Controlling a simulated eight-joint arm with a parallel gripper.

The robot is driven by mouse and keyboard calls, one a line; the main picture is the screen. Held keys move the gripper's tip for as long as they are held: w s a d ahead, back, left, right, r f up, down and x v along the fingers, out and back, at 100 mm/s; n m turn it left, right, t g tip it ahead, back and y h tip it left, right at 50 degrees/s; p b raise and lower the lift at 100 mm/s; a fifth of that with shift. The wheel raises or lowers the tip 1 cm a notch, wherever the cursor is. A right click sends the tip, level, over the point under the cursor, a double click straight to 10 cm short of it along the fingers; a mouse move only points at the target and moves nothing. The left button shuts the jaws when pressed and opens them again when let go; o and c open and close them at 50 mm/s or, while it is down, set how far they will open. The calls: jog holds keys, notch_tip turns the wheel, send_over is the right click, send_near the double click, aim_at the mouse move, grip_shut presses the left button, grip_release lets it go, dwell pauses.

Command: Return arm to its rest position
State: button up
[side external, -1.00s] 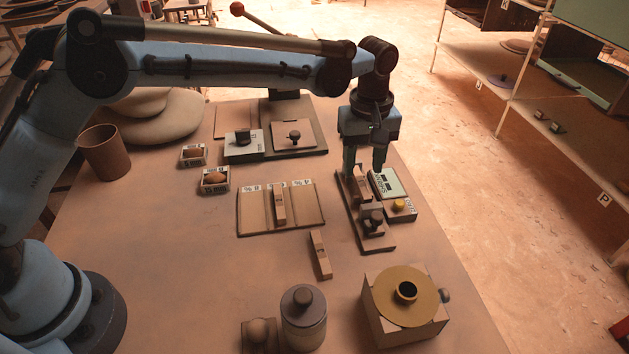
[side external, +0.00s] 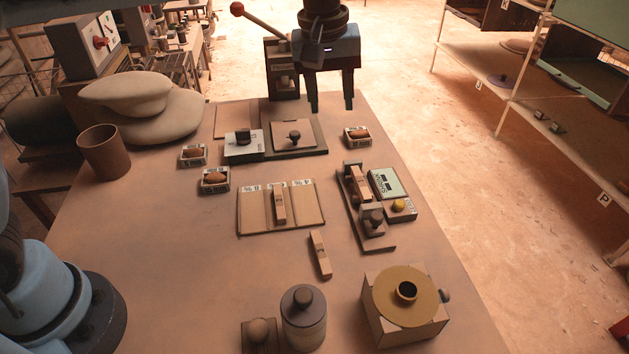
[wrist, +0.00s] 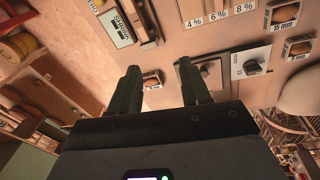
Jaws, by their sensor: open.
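My gripper (side external: 331,104) is raised at the far end of the table, in front of the lever press. Its two fingers point down, stand apart and hold nothing. In the wrist view the two fingers (wrist: 157,88) are also spread with nothing between them. My arm's upper links are out of the side view; my base shows at lower left. A fixture (side external: 365,215) on the right side of the table holds a small wooden block (side external: 360,183).
The red-knobbed lever press (side external: 283,75) stands close behind my gripper. A labelled board (side external: 310,200) with a block on it, a loose block (side external: 320,255), a digital meter (side external: 388,184), a brown cup (side external: 104,152) and a brass-topped box (side external: 405,300) stand on the table.

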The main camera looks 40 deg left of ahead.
jog(key=s+a+f+m+t, duration=0.2)
jog(key=s+a+m, duration=0.1)
jog(key=s+a, duration=0.4)
jog(key=s+a+f+m+t, duration=0.3)
jog(key=s+a+m, duration=0.1)
jog(key=s+a, duration=0.4)
jog(key=s, duration=0.2)
jog(key=shift+s+f+t, duration=0.15)
jog(key=shift+s+t, duration=0.15)
jog(key=shift+s, duration=0.05)
